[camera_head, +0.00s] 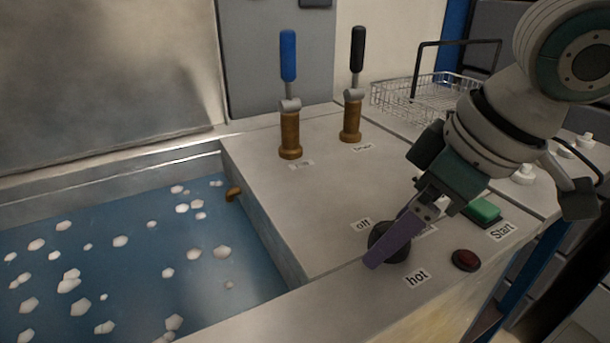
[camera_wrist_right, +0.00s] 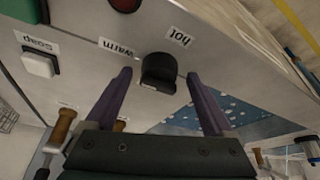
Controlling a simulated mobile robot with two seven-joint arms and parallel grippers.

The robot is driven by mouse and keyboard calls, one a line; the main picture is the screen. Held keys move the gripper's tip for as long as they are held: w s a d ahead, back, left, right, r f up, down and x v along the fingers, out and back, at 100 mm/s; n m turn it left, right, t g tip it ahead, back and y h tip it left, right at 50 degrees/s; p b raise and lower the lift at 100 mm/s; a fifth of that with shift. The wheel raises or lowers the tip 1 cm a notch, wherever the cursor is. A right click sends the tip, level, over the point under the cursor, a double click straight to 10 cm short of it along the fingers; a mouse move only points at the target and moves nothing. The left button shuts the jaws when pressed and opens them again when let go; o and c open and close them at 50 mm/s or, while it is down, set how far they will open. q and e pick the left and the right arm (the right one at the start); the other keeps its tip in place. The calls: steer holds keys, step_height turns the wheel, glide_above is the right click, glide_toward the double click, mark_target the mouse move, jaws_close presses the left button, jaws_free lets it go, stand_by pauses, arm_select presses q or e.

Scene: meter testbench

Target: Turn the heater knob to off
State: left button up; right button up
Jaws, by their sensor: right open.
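The heater knob (camera_head: 377,236) is black and round, on the metal counter near its front edge. The label off (camera_head: 362,224) lies behind it and the label hot (camera_head: 417,277) in front of it. In the right wrist view the knob (camera_wrist_right: 158,72) shows between the fingertips, with gaps on both sides, near the labels warm (camera_wrist_right: 117,47) and hot (camera_wrist_right: 178,37). My right gripper (camera_head: 388,250) is open, its purple fingers pointing down at the knob; one finger hides part of it in the head view. I cannot tell the knob's exact pointing. My left gripper is not in view.
A red button (camera_head: 466,260) and a green Start button (camera_head: 484,210) are close to the right gripper. Two levers, blue-handled (camera_head: 288,55) and black-handled (camera_head: 357,50), stand behind. A water basin (camera_head: 120,265) with white pieces lies left. A wire basket (camera_head: 425,97) stands back right.

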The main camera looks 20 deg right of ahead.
steer(key=shift+w, duration=0.1)
steer(key=c, duration=1.4)
